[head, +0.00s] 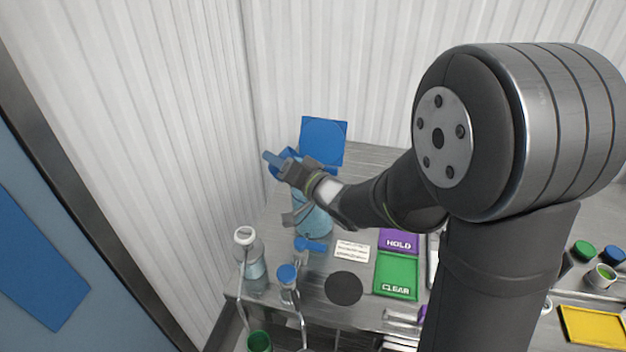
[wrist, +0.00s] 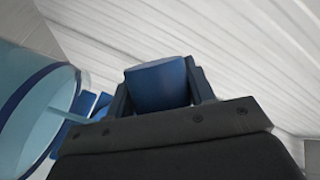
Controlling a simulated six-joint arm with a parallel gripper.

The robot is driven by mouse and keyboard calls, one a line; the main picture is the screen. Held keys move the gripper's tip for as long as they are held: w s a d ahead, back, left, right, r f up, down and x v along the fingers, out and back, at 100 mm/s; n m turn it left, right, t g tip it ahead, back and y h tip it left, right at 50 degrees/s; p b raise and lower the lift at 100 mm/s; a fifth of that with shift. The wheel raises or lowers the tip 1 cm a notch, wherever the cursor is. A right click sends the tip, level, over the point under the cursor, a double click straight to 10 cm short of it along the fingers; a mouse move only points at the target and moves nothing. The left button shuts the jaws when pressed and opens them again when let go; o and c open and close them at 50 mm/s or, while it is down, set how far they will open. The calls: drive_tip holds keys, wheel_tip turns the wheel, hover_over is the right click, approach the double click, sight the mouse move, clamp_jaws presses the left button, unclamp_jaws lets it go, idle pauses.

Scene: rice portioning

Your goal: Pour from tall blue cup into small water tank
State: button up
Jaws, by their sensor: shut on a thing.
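My gripper (head: 279,163) is at the back left of the metal table, above and beside a clear light-blue tank (head: 313,219). It is shut on the tall blue cup (wrist: 158,86), which sits between the two fingers in the wrist view. In the head view the blue cup (head: 285,154) is tilted near the tank's top, partly hidden by my gripper. The tank also shows in the wrist view (wrist: 25,100), with a dark blue rim, to the left of the cup. Whether any water is flowing cannot be told.
A blue square panel (head: 323,138) stands behind the tank. A clear bottle (head: 252,265) and a blue-capped bottle (head: 288,284) stand at the front left. A green CLEAR tray (head: 396,274), purple HOLD tray (head: 398,240) and black disc (head: 343,288) lie to the right. The white ribbed wall is close behind.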

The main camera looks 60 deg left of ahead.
drive_tip(key=shift+r+m+y+b, duration=0.4)
drive_tip(key=shift+m+y+b, duration=0.1)
drive_tip(key=shift+m, duration=0.3)
idle(1.7)
drive_tip(key=f+n+h, duration=0.1)
drive_tip(key=n, duration=0.1)
drive_tip(key=f+n+h, duration=0.1)
drive_tip(key=shift+s+n, duration=0.2)
drive_tip(key=shift+n, duration=0.2)
drive_tip(key=s+a+f+n+t+h+p, duration=0.1)
drive_tip(key=s+f+n+t+h+p, duration=0.1)
drive_tip(key=s+f+n+t, duration=0.1)
drive_tip(key=shift+s+a+f+n, duration=0.15)
drive_tip(key=shift+s+f+n, duration=0.4)
drive_tip(key=shift+s+n, duration=0.35)
drive_tip(key=shift+w, duration=0.1)
